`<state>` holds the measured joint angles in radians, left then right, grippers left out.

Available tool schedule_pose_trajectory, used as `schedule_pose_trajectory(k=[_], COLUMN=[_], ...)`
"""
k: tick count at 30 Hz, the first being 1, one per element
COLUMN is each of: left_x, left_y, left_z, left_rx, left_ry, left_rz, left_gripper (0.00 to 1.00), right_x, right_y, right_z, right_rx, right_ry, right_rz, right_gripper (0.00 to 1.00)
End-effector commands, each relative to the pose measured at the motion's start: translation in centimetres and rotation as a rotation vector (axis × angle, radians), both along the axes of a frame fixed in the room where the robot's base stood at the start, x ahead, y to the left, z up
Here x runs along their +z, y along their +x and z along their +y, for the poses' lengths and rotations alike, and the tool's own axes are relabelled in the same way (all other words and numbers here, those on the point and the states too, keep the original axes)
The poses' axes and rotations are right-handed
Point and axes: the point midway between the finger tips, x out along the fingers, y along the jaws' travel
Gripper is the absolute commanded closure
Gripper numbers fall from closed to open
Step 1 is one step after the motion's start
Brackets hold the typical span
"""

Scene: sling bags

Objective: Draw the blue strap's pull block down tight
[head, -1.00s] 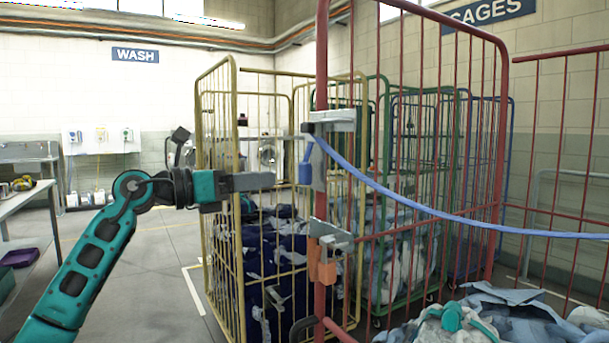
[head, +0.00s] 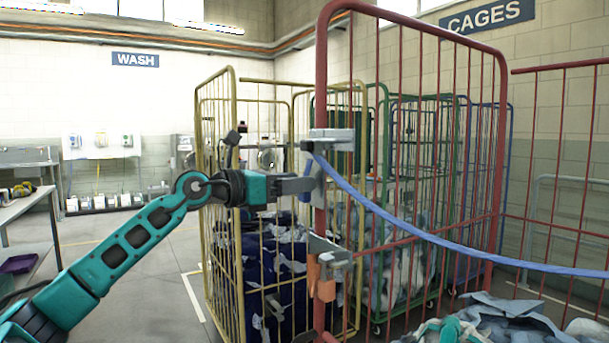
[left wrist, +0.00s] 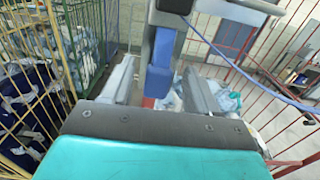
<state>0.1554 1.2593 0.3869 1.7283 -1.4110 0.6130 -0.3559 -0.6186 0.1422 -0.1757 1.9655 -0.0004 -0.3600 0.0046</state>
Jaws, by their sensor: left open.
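The blue strap (head: 430,236) runs from a grey buckle (head: 330,140) on the red cage's post, sagging to the right. Its blue pull block (left wrist: 161,60) hangs below the buckle, upright in the left wrist view. My left gripper (left wrist: 160,88) is open, with one grey finger on each side of the block's lower part; I see gaps between fingers and block. In the head view my left gripper (head: 312,185) reaches the post from the left and mostly hides the block. My right gripper is not in view.
An orange strap block (head: 326,284) hangs from a lower grey buckle (head: 328,250) on the same red post (head: 321,80). A yellow cage (head: 230,200) with dark laundry stands just behind my left arm. Light laundry (head: 510,320) lies at the lower right.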

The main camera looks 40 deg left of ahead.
Motion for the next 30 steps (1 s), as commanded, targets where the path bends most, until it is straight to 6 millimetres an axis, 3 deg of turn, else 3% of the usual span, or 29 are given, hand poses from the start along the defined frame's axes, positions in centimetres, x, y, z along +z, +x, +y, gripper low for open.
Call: schedule_pose_trajectory(k=[10,22,30], left_x=[0.2,0.0,0.0], left_y=[2.3,2.7,2.6], left_z=[-0.6,-0.8,-0.8], left_rx=[0.000,0.000,0.000], left_ry=[-0.003,-0.001,-0.001], left_rz=[-0.002,0.000,0.000], left_gripper=[0.40,0.40,0.64], right_x=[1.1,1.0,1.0], right_y=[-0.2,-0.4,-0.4], right_z=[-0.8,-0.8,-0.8], right_rx=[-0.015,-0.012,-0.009], right_ry=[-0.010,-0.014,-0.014], right_rz=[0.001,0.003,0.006], right_gripper=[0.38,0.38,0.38])
